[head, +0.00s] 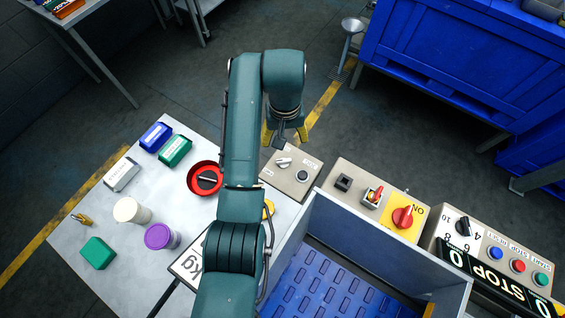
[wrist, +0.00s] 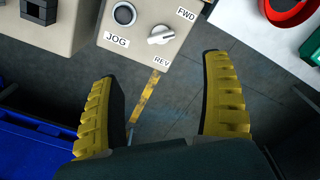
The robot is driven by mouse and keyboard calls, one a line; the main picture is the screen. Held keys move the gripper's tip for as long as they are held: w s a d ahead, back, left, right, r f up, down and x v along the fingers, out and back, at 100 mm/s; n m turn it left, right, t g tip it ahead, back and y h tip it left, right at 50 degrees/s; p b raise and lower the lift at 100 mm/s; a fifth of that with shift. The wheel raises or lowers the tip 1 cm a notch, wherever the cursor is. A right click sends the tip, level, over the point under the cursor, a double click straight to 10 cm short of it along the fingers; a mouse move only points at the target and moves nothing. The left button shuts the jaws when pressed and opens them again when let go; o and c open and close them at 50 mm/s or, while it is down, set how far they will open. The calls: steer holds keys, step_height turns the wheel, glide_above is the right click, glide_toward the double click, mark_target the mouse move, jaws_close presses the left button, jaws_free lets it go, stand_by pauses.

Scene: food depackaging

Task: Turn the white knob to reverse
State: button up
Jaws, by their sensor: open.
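The white knob (head: 284,162) sits on a beige control box (head: 291,176) near the middle of the head view. In the wrist view the white knob (wrist: 161,35) lies between the FWD label (wrist: 186,14) at upper right and the REV label (wrist: 162,61) below. Its handle lies slightly tilted, nearly across the picture; I cannot tell which label it points to. My gripper (head: 285,134) is just beyond the box in the head view. Its yellow fingers are spread wide and empty in the wrist view (wrist: 160,80), apart from the knob.
A black round button (wrist: 124,15) marked JOG shares the box. Right of it stand a box with a red rotary switch (head: 403,216) and a panel of coloured buttons (head: 518,266). A grey-walled blue conveyor (head: 325,285) lies in front. A red bowl (head: 204,166) is left.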

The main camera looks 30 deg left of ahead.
mark_target(284, 161)
step_height(284, 161, down, 15)
steer(key=shift+r+b, duration=0.15)
steer(key=shift+b, duration=1)
steer(key=shift+c, duration=0.4)
steer(key=c, duration=1.1)
